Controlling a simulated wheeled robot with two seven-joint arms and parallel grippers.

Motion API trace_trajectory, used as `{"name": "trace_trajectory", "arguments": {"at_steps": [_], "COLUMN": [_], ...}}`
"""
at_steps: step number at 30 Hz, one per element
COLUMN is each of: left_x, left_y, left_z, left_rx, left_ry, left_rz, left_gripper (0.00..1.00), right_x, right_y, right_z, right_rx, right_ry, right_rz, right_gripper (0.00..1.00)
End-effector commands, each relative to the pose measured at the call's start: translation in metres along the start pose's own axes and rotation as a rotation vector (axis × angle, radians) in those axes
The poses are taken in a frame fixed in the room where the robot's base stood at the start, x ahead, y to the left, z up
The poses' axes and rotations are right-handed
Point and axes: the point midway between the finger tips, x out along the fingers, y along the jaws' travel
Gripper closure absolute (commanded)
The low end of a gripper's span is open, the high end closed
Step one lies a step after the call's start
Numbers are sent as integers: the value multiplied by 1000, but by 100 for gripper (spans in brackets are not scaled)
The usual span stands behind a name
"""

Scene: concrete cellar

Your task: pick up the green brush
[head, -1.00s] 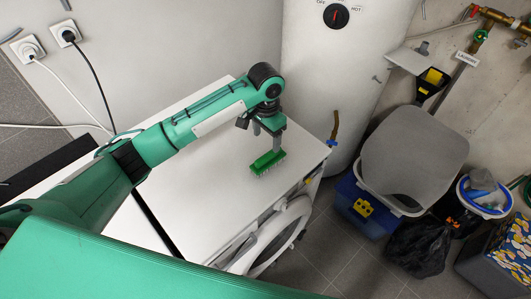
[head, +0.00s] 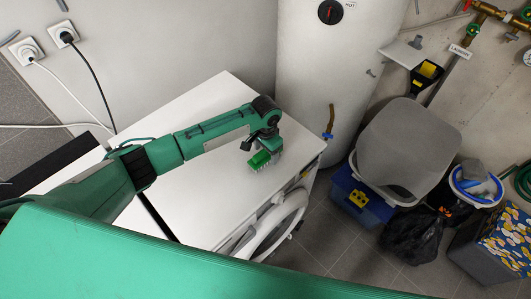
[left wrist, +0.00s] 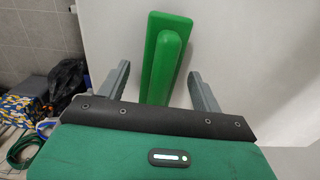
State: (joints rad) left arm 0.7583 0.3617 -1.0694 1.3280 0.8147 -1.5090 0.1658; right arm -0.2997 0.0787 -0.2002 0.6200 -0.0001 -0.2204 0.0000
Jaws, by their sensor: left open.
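The green brush (head: 260,161) lies on the white top of the washing machine (head: 200,207), close to its front edge. In the left wrist view the green brush (left wrist: 163,60) shows as a long block with a raised handle, pointing away from the palm. My left gripper (head: 267,150) is low over the brush and partly hides it in the head view. In the left wrist view its two grey fingers (left wrist: 158,76) are open, one on each side of the brush, with gaps between. My right gripper is not in view.
A white boiler (head: 328,70) stands behind the machine. The machine's round door (head: 280,222) hangs open at its front. A blue box (head: 357,199), a black bag (head: 409,236) and a bucket (head: 477,186) stand on the floor at right. The machine top around the brush is clear.

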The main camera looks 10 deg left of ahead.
Motion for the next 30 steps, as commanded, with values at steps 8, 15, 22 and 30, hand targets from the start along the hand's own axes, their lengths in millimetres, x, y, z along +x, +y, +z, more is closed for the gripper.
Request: {"name": "trace_trajectory", "arguments": {"at_steps": [8, 15, 22, 30], "left_x": [19, 19, 19, 16], "left_y": [0, 0, 0, 0], "left_z": [1, 1, 1, 0], "left_rx": [0, 0, 0, 0], "left_ry": [-1, -1, 0, 1], "left_rz": [0, 0, 0, 0], "left_gripper": [34, 51, 83, 83], "right_x": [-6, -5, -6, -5], "right_y": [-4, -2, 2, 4], "right_z": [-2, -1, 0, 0], "right_rx": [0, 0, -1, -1], "right_ry": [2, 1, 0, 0], "right_rz": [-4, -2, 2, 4], "right_gripper": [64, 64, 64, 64]}}
